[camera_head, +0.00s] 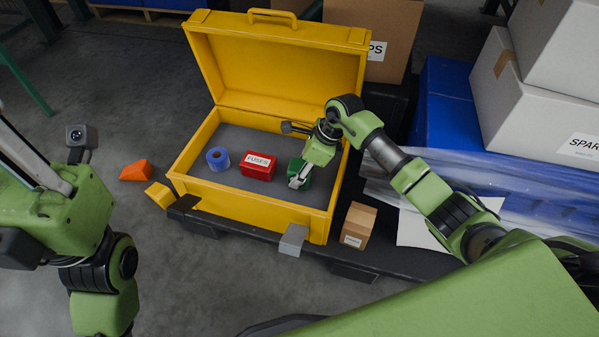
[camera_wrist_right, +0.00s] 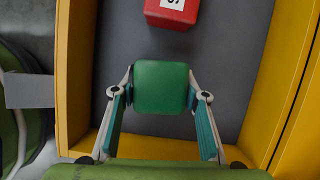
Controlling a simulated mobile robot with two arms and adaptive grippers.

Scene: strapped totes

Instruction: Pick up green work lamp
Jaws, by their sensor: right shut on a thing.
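The green work lamp (camera_head: 304,177) is inside the open yellow case, at the right end of its grey floor. In the right wrist view its green, blocky body (camera_wrist_right: 161,88) sits between the two fingers. My right gripper (camera_head: 299,180) reaches down into the case and is shut on the lamp; the gripper partly hides it in the head view. My left gripper (camera_head: 28,150) is partly in view at the left edge, away from the case; its fingertips are cut off, so its opening is unclear.
The yellow case (camera_head: 250,208) also holds a red FUSES box (camera_head: 258,172) and a blue roll (camera_head: 218,159). Its lid stands open behind. A small cardboard box (camera_head: 358,225) stands to its right. An orange wedge (camera_head: 136,171) lies left. Blue wrapped totes (camera_head: 445,110) stand right.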

